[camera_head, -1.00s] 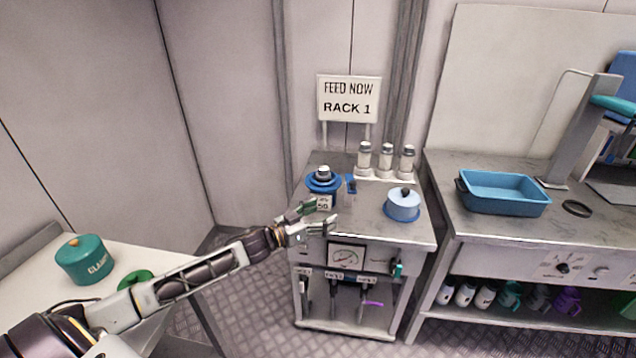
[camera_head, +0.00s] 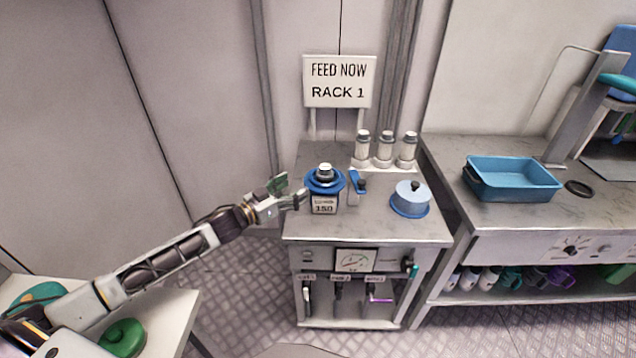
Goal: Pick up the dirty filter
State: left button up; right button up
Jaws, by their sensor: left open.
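A blue round housing (camera_head: 325,182) with a grey and white cylindrical piece (camera_head: 324,172) on top sits at the left of the grey metal stand, above a label reading 150. I cannot tell whether this piece is the dirty filter. A light blue lidded pot (camera_head: 411,199) sits to its right on the same top. Between them is a small blue lever (camera_head: 356,182). My left gripper (camera_head: 283,192) is open and empty, just left of the blue housing and apart from it. My right gripper is not in view.
A blue tray (camera_head: 513,180) and a black ring (camera_head: 579,188) lie on the right bench. A green lid (camera_head: 122,338) is on the white table, lower left.

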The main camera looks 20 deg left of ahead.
aim_at(321, 170)
pick_arm(q)
jog(key=shift+d+r, duration=0.15)
jog(key=shift+w, duration=0.1)
jog(key=shift+x, duration=4.15)
jog(key=shift+w, duration=0.1)
jog(key=shift+r+x, duration=0.2)
jog(key=shift+x, duration=2.3)
jog(key=shift+w+f, duration=0.1)
jog(key=shift+c, duration=0.3)
jog(key=c, duration=1.4)
